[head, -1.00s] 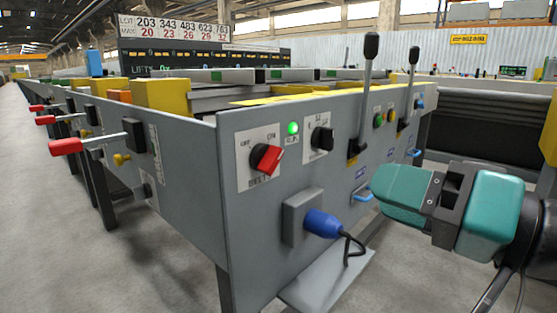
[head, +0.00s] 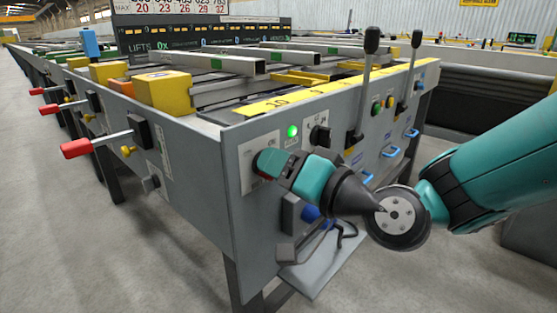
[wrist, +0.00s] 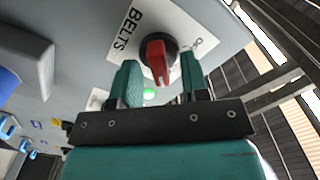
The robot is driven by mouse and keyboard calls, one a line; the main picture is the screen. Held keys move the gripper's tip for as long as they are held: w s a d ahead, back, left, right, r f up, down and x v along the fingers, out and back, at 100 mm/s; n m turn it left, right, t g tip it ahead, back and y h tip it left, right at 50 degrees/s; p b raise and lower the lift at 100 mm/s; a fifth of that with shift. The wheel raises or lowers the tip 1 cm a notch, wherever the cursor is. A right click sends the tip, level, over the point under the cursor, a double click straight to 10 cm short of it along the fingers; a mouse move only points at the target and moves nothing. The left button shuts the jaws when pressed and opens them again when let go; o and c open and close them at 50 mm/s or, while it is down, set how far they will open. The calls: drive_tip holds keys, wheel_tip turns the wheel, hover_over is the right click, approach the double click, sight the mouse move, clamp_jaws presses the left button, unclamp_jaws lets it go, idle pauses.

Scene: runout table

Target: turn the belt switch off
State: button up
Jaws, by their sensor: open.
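The belt switch is a red rotary knob (wrist: 157,60) on a black base, on a white plate (wrist: 185,28) marked BELTS in the wrist view. In the head view the knob is mostly hidden behind my gripper (head: 268,165), with the white plate (head: 246,166) showing beside it. In the wrist view my gripper (wrist: 160,78) is open, its two teal fingers on either side of the knob's red handle. I cannot tell whether the fingers touch it. A green lamp (head: 292,131) glows to the right of the plate.
A black selector knob (head: 319,136) sits right of the lamp. A blue plug (head: 311,213) in a grey socket is below my gripper. Tall black levers (head: 366,80) rise farther right. Red-handled levers (head: 78,148) stick out on the left side.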

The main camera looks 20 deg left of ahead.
drive_tip(key=shift+a, duration=0.2)
drive_tip(key=shift+c, duration=0.2)
clamp_jaws()
drive_tip(key=shift+b, duration=0.4)
drive_tip(key=shift+s+f+n+b, duration=0.1)
drive_tip(key=shift+s+n+b, duration=0.05)
drive_tip(key=shift+n+b, duration=8.6)
drive_tip(key=shift+n, duration=0.25)
